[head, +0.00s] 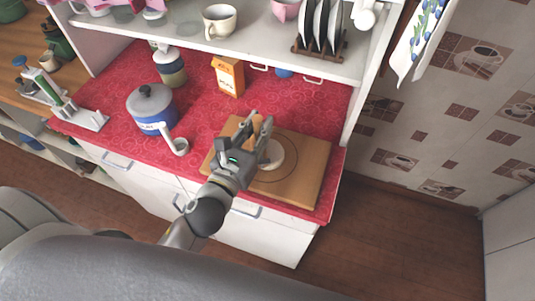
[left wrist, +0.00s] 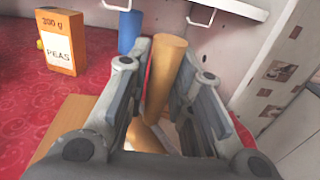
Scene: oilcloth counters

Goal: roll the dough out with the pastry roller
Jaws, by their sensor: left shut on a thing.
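My left gripper (head: 256,128) is above the wooden board on the red counter. In the left wrist view its fingers (left wrist: 168,85) are on either side of the orange-brown wooden pastry roller (left wrist: 166,65) and shut on it. The roller (head: 242,132) also shows beside the fingers in the head view, partly hidden by them. The dough (head: 274,154) is a pale round lump on the board, just right of the gripper and partly covered by it. Whether the roller touches the dough cannot be told. My right gripper is not in view.
The wooden board (head: 305,175), marked with a ring, lies near the counter's front right edge. An orange peas box (head: 228,75) stands behind it. A shelf (head: 265,55) overhangs the back.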

